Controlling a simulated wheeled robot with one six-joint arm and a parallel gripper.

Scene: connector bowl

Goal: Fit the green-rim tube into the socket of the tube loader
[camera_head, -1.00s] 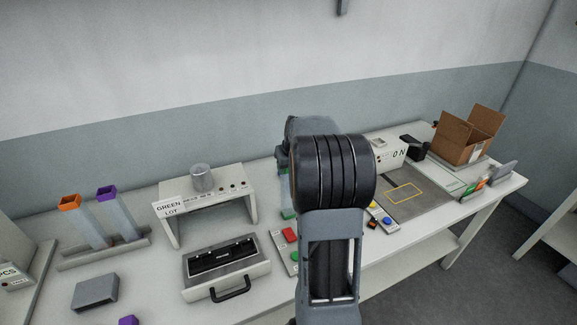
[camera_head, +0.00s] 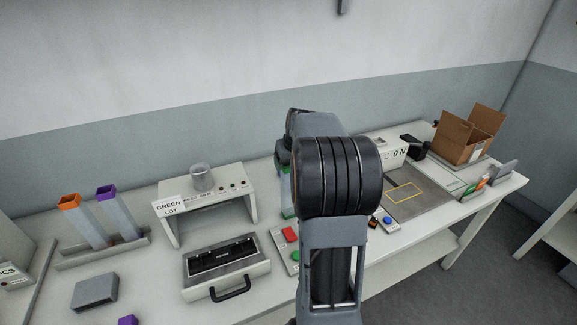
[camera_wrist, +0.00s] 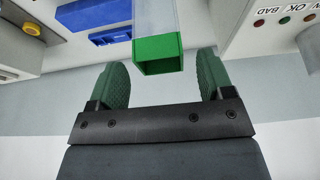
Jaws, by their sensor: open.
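In the wrist view the green-rim tube (camera_wrist: 157,52), clear-walled with a square green rim, is between the two fingers of my gripper (camera_wrist: 162,80). The fingers are open, with a gap on each side of the rim. My gripper is hidden behind my arm there. I cannot make out the tube loader's socket in either view.
A handled case (camera_head: 226,270) lies in front. An orange-rim tube (camera_head: 84,220) and a purple-rim tube (camera_head: 118,212) lean in a rack at left. A cardboard box (camera_head: 465,143) stands far right.

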